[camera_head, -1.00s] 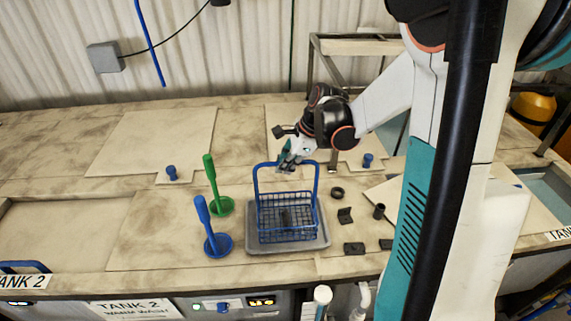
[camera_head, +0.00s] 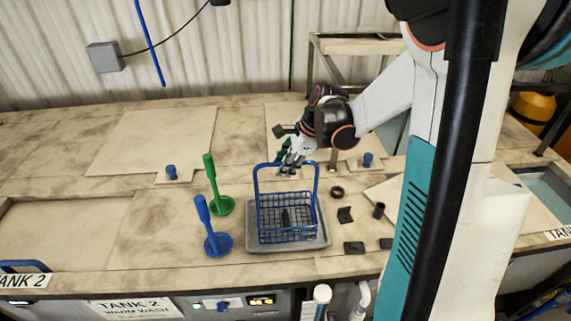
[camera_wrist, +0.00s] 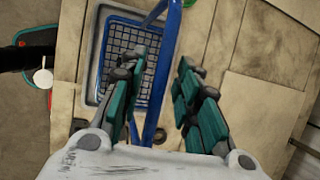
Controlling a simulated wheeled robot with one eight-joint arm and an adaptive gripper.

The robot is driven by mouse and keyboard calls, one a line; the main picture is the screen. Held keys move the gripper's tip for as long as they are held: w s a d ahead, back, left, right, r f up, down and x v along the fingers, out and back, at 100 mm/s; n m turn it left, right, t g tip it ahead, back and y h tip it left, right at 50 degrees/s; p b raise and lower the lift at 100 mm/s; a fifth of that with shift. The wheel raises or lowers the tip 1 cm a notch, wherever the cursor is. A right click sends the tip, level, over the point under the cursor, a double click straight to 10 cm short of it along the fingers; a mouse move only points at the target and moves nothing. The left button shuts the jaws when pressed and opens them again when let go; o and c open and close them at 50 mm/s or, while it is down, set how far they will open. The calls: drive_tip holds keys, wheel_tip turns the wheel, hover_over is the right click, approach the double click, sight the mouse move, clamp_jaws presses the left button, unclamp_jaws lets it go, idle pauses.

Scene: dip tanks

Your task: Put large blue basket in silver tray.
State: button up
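The large blue wire basket (camera_head: 302,229) stands upright inside the silver tray (camera_head: 290,248), with its tall handle (camera_head: 287,164) raised. A dark part lies in the basket. The wrist view also shows the basket (camera_wrist: 124,40), the tray's rim (camera_wrist: 92,50) and the handle (camera_wrist: 161,80). My gripper (camera_head: 290,165) is at the top of the handle. In the wrist view, my gripper (camera_wrist: 161,72) has its fingers spread apart, with the handle bar running between them. Clear gaps show beside the bar, so the fingers are not clamped on it.
A green stand (camera_head: 213,185) and a blue stand (camera_head: 211,230) are left of the tray. Several small black parts, including a ring (camera_head: 337,192) and a cylinder (camera_head: 379,211), lie on its right.

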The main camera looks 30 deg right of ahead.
drive_tip(key=b+v, duration=0.1)
drive_tip(key=v, duration=1.1)
drive_tip(key=shift+f, duration=0.15)
